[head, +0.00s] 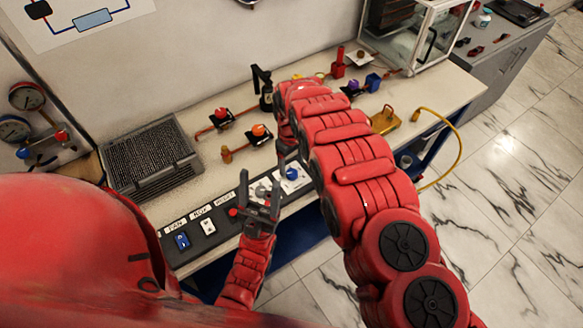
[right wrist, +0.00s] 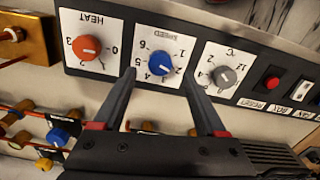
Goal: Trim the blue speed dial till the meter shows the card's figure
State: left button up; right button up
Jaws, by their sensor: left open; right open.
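The blue speed dial (right wrist: 159,64) is on a white plate marked SPEED, upside down in the right wrist view; it also shows small in the head view (head: 291,174). Its white mark points to the lower right there. My right gripper (right wrist: 159,74) is open, its fingertips on either side of the dial; contact cannot be told. In the head view my right arm hides most of that gripper. My left gripper (head: 260,184) is open over the panel near the grey dial (right wrist: 224,76). Round gauges (head: 27,97) hang at the left; their readings are too small. I cannot make out the card.
Rocker switches (head: 208,226) sit along the panel. Red and orange valves (head: 261,131) and a black grille box (head: 150,156) stand behind on the bench.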

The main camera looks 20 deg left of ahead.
aim_at(292, 172)
jog(key=shift+s+f, duration=0.1)
jog(key=shift+f, duration=0.9)
jog(key=shift+f+p, duration=0.35)
jog(key=shift+f, duration=0.65)
grip_shut()
